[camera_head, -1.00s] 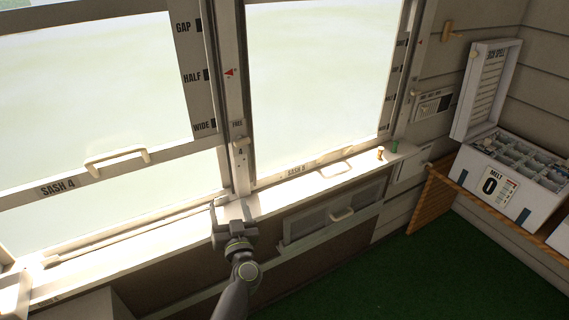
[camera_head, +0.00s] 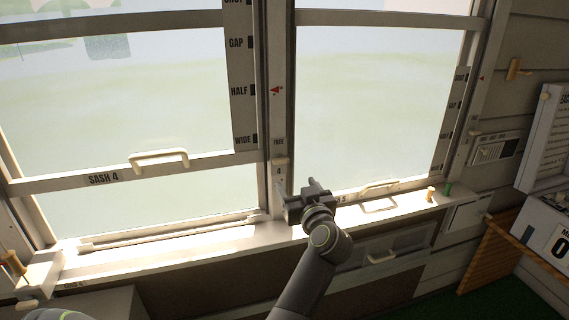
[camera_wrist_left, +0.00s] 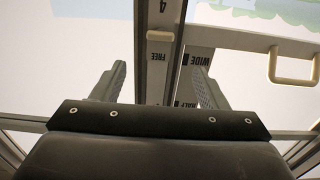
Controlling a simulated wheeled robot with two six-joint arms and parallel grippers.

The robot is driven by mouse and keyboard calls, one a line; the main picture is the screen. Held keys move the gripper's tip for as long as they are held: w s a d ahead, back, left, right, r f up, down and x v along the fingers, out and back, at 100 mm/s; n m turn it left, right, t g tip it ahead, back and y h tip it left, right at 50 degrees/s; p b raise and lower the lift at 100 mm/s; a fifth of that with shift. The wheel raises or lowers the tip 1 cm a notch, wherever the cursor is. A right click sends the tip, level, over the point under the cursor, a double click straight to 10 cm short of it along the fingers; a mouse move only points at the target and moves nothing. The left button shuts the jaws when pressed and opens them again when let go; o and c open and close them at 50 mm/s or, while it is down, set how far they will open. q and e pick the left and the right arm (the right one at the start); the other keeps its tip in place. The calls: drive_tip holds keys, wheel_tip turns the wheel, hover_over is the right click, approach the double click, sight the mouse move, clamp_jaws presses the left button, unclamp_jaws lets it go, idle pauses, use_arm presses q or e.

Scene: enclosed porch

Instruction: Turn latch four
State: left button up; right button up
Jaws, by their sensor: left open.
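Latch four (camera_head: 280,161) is a small cream tab on the window post (camera_head: 278,120), under the word FREE and above the number 4. It shows in the left wrist view (camera_wrist_left: 160,36), crosswise on the post between the 4 and FREE. My left gripper (camera_head: 298,186) is open and empty, just below and slightly right of the latch in the head view. In the left wrist view its two fingers (camera_wrist_left: 161,82) stand either side of the post, apart from the latch. My right gripper is not in view. Sash 4 (camera_head: 103,179), with a cream handle (camera_head: 159,160), is left of the post.
The sill (camera_head: 170,249) runs below the windows. Sash 5 (camera_head: 350,196) with its handle is right of the post. A white box (camera_head: 545,235) is far right.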

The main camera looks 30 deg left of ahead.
sight(282, 162)
use_arm(q)
drive_tip(key=p+x, duration=0.1)
drive_tip(key=x, duration=1.1)
drive_tip(key=shift+w+a, duration=0.15)
drive_tip(key=shift+a, duration=0.05)
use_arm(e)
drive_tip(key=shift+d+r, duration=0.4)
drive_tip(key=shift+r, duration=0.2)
